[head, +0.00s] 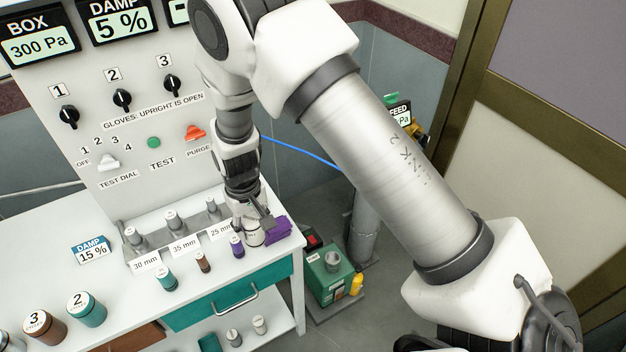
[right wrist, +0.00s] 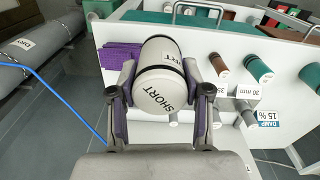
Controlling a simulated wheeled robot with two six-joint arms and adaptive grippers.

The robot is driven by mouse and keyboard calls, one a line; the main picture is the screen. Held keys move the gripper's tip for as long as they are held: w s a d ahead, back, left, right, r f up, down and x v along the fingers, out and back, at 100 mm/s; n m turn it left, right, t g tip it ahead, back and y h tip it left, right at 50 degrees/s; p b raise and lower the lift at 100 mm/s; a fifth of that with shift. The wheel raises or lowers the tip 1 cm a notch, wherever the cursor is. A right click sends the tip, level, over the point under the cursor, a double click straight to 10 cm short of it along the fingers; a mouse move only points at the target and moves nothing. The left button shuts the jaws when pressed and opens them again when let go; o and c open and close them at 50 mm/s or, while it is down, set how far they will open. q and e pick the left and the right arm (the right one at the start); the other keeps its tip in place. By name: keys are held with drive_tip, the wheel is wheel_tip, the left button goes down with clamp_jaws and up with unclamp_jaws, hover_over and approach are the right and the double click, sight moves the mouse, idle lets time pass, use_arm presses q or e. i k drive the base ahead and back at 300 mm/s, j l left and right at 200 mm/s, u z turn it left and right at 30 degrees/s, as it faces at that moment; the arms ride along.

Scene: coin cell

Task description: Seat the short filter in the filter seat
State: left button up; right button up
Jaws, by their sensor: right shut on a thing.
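The short filter (right wrist: 160,85) is a white cylinder with dark bands and the word SHORT on its side and end. In the right wrist view it lies between the two fingers of my right gripper (right wrist: 160,103), which is shut on it. In the head view my right gripper (head: 250,222) is at the right end of the white counter, beside the purple cloth, with the pale filter (head: 255,238) partly hidden under it. I cannot tell whether the filter touches the counter. I cannot pick out the filter seat for sure. My left gripper is not in view.
The purple cloth (head: 278,230) lies at the counter's right end. Small coloured cylinders stand by mm labels (head: 184,245) to the left. The dial panel (head: 130,120) rises behind. A green box (head: 328,278) stands on the floor at right. The counter's front is partly clear.

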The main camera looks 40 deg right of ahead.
sight(329, 276)
drive_tip(key=i+l+u, duration=0.1)
drive_tip(key=l+u, duration=0.2)
drive_tip(key=l, duration=0.8)
drive_tip(key=l+u, duration=0.3)
drive_tip(key=l, duration=0.75)
drive_tip(key=k+l+u, duration=0.15)
drive_tip(key=l, duration=0.3)
drive_tip(key=k+l+u, duration=0.15)
drive_tip(key=k+l, duration=0.2)
drive_tip(key=l, duration=0.1)
